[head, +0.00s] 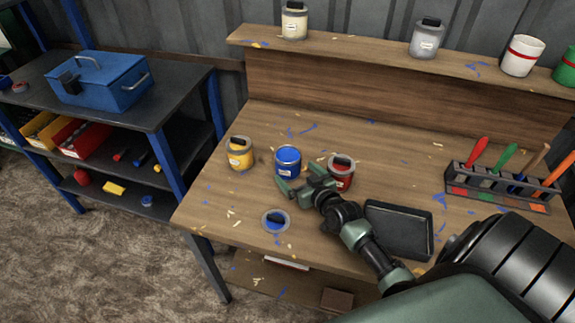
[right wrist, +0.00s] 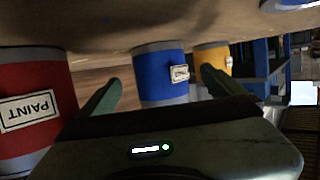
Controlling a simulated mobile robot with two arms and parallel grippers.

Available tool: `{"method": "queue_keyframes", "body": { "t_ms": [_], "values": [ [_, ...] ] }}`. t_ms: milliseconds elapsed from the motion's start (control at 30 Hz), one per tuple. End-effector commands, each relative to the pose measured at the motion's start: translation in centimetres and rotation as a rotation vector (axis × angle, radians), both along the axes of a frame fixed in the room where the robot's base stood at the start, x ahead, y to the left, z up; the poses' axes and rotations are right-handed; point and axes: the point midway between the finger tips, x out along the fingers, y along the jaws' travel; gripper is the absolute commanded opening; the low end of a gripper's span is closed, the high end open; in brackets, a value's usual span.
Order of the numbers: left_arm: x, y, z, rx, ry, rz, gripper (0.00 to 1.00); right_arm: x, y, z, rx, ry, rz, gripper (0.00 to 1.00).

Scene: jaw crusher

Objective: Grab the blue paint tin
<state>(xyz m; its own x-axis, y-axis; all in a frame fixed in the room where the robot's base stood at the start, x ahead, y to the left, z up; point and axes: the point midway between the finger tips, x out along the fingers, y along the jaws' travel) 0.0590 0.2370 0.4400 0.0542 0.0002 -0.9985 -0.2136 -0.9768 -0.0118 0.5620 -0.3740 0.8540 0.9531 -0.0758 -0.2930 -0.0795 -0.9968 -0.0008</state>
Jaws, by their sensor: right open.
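The blue paint tin (head: 288,163) stands upright and open on the wooden workbench, with blue paint inside. It stands between a yellow tin (head: 240,155) and a red tin (head: 341,174). My right gripper (head: 294,180) is open, low over the bench, just on the near side of the blue tin. In the right wrist view the blue tin (right wrist: 161,72) shows ahead between the two spread fingers, and nothing is gripped. The red tin (right wrist: 34,105) is close on the left there, and the yellow tin (right wrist: 212,62) is partly behind the right finger. My left gripper is not in view.
A round blue-stained lid (head: 275,221) lies on the bench nearer me. A black tray (head: 400,229) lies right of my forearm. A brush rack (head: 500,188) stands at the right. More tins line the raised shelf (head: 365,62). A blue toolbox (head: 100,82) sits on the left rack.

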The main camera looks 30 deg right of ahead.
Motion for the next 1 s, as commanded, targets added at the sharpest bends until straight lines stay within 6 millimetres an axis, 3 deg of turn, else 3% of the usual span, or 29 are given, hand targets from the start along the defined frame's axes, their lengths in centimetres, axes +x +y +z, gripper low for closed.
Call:
{"method": "queue_keyframes", "body": {
  "t_ms": [100,200,367,533,867,900,1000],
  "values": [
    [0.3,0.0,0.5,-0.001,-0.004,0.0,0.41,1.8,-0.2,-0.2,0.0,-0.001,-0.001,0.97],
    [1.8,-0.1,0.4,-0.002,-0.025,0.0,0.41,3.0,-0.2,-0.8,-0.001,0.0,0.0,0.97],
    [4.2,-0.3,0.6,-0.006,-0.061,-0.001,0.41,3.6,-0.3,-1.1,-0.002,0.0,0.001,0.97],
    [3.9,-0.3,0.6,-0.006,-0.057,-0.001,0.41,3.6,-0.3,-1.1,-0.002,0.0,0.001,0.97],
    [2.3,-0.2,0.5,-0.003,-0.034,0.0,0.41,3.6,-0.3,-1.1,-0.002,0.001,0.001,0.05],
    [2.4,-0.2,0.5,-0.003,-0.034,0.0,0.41,3.7,-0.3,-0.8,-0.003,-0.005,0.0,0.01],
    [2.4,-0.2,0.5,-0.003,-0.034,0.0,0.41,3.7,-0.3,-0.8,-0.003,-0.005,0.0,0.01]
  ]
}}
